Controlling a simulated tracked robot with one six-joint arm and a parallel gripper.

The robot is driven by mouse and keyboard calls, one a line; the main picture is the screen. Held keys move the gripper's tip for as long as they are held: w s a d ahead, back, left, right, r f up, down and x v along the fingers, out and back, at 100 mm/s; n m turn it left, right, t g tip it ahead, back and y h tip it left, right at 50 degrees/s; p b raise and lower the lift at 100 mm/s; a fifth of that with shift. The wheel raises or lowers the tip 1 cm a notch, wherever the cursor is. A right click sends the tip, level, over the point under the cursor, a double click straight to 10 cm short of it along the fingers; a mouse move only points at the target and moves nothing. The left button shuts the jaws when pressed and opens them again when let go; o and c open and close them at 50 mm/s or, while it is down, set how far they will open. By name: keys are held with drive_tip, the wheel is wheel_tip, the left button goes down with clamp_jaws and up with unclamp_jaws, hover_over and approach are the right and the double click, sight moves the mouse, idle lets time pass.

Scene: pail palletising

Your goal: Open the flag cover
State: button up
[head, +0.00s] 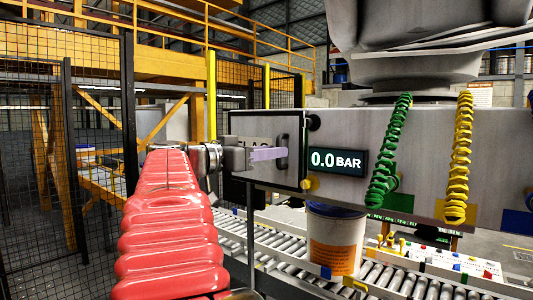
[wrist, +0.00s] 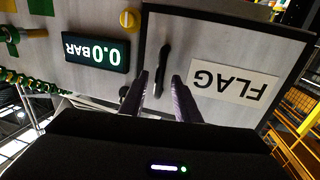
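The flag cover (head: 262,179) is a grey panel with a black frame on the side of a grey housing; it looks closed. In the wrist view the cover (wrist: 222,48) appears upside down with a white FLAG label (wrist: 234,81). Its black bar handle (wrist: 162,62) also shows in the head view (head: 283,152). My gripper (head: 270,153) reaches the cover from the left and hides part of the label. In the wrist view my gripper (wrist: 160,76) is open, with one finger on each side of the handle; I cannot tell whether either touches it.
A display (head: 338,162) reading 0.0 BAR sits right of the cover. A yellow knob (head: 310,184) is by the cover's edge. Green (head: 388,150) and yellow (head: 462,160) coiled hoses hang further right. A white pail (head: 335,238) stands on the roller conveyor (head: 388,277) below.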

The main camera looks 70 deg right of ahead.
clamp_jaws()
idle(0.4)
